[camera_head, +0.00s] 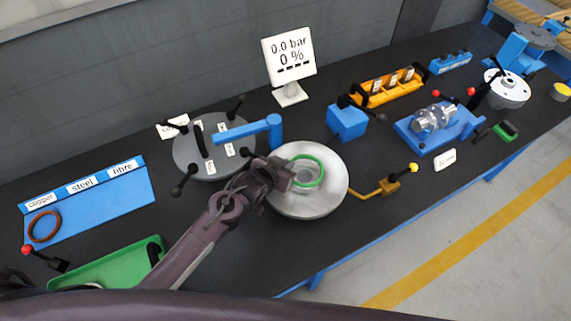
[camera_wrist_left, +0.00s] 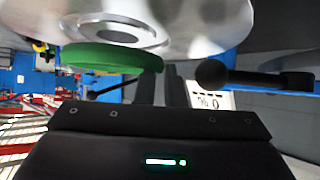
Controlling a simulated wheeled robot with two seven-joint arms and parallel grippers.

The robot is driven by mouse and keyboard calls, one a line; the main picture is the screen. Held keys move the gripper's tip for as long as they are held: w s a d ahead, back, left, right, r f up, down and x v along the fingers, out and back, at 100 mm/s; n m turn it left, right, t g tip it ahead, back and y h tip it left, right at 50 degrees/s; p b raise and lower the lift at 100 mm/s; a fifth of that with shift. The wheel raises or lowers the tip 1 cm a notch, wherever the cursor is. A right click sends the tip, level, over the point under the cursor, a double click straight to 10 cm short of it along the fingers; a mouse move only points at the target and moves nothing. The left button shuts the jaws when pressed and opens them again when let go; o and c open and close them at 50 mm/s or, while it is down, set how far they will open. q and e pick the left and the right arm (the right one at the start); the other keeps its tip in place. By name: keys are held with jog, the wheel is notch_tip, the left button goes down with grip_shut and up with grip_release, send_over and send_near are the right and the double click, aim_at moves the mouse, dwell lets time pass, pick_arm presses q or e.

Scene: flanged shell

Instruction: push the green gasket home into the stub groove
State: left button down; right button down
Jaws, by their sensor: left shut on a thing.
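The green gasket (camera_head: 322,174) is a ring over the middle of the round silver flanged shell (camera_head: 335,195). My left gripper (camera_head: 286,180) is shut on the gasket's left edge in the head view. In the left wrist view the gasket (camera_wrist_left: 112,60) shows nearly edge-on, its right end at the gripper's fingers (camera_wrist_left: 172,88). The stub (camera_wrist_left: 105,33) is a pale ring with a grey centre, partly behind the gasket. The gasket looks just off the stub's face; I cannot tell whether it touches. The groove is not clear. My right gripper is not in view.
A grey disc lid (camera_head: 185,155) with black handles and a blue arm (camera_head: 245,131) stand close by the shell. A yellow-knobbed lever (camera_head: 385,187) is at its right. A blue rack (camera_head: 110,200) with a brown ring and a green tray (camera_head: 105,270) lie left.

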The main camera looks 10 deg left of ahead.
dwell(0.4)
pick_arm(q)
jog(key=shift+f+b, duration=0.9)
jog(key=shift+f, duration=0.45)
jog(key=c, duration=1.5)
grip_release()
jog(key=shift+s, duration=0.15)
jog(key=shift+o, duration=0.2)
jog(key=shift+s+f, duration=0.1)
jog(key=shift+s+a+r, duration=0.25)
jog(key=shift+s, duration=0.15)
jog(key=b+v, duration=0.1)
jog(key=v, duration=0.4)
jog(key=shift+a+r, duration=0.1)
jog(key=shift+r, duration=0.15)
jog(key=shift+s+a+r, duration=0.25)
jog(key=shift+s+r, duration=0.1)
jog(key=shift+r, duration=0.15)
